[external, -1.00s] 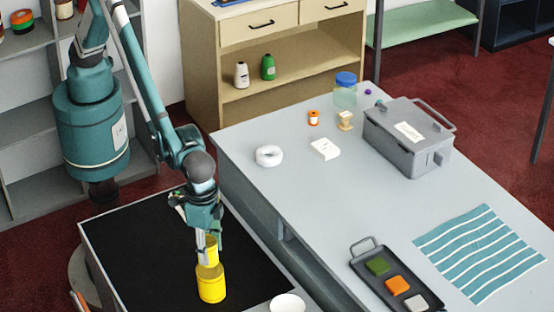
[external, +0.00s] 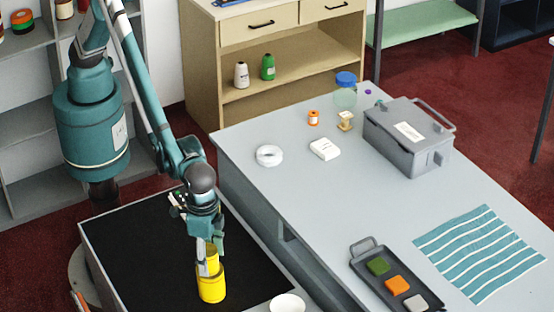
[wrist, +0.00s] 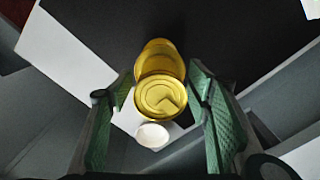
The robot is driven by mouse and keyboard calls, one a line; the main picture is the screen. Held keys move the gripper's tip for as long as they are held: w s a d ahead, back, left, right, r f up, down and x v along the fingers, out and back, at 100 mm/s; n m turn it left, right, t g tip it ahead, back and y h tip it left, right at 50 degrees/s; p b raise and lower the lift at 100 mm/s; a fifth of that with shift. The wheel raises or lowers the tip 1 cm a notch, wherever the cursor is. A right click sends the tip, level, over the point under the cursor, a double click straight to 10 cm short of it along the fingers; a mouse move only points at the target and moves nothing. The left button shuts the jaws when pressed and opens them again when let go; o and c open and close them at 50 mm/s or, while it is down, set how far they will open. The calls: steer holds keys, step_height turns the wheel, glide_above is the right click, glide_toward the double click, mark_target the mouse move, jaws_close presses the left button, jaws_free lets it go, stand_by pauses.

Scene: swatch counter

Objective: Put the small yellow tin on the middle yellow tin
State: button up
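The small yellow tin (external: 211,254) is between the fingers of my gripper (external: 208,264), partly hidden by them. A larger yellow tin (external: 211,289) stands upright on the black surface directly below. In the wrist view another yellow tin (wrist: 158,52) shows just beyond the held one, partly covered by it. In the external view the small tin overlaps the top of the larger one; I cannot tell whether they touch.
The black surface (external: 140,235) is clear left of the tins. A white bowl (external: 287,303) stands to their right. The grey counter (external: 300,210) holds a tray (external: 366,259) with coloured swatches, a grey box (external: 408,137) and a striped cloth (external: 480,252).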

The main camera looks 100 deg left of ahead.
steer(key=shift+r, duration=0.1)
stand_by(0.3)
step_height(320, 180, up, 12)
steer(key=shift+r, duration=0.1)
stand_by(0.6)
stand_by(0.5)
steer(key=shift+a, duration=0.1)
steer(key=shift+w+a+r, duration=0.1)
steer(key=shift+a+r, duration=0.15)
steer(key=s+a+r+t, duration=0.1)
steer(key=s+a+r, duration=0.1)
steer(key=a+r, duration=0.75)
steer(key=s+a+r+t+h, duration=0.1)
steer(key=a+r, duration=0.3)
steer(key=a, duration=1)
steer(key=s+a+r+t, duration=0.1)
steer(key=s+a+r, duration=0.1)
steer(key=a+r, duration=0.75)
steer(key=s+a+f+t, duration=0.2)
steer(key=s+a, duration=0.9)
steer(key=a, duration=0.3)
steer(key=s+a+f+t+y, duration=0.1)
steer(key=s+a+f+t, duration=0.1)
steer(key=s+a, duration=0.9)
steer(key=a, duration=0.3)
steer(key=shift+a+f, duration=0.2)
steer(key=shift+a, duration=0.05)
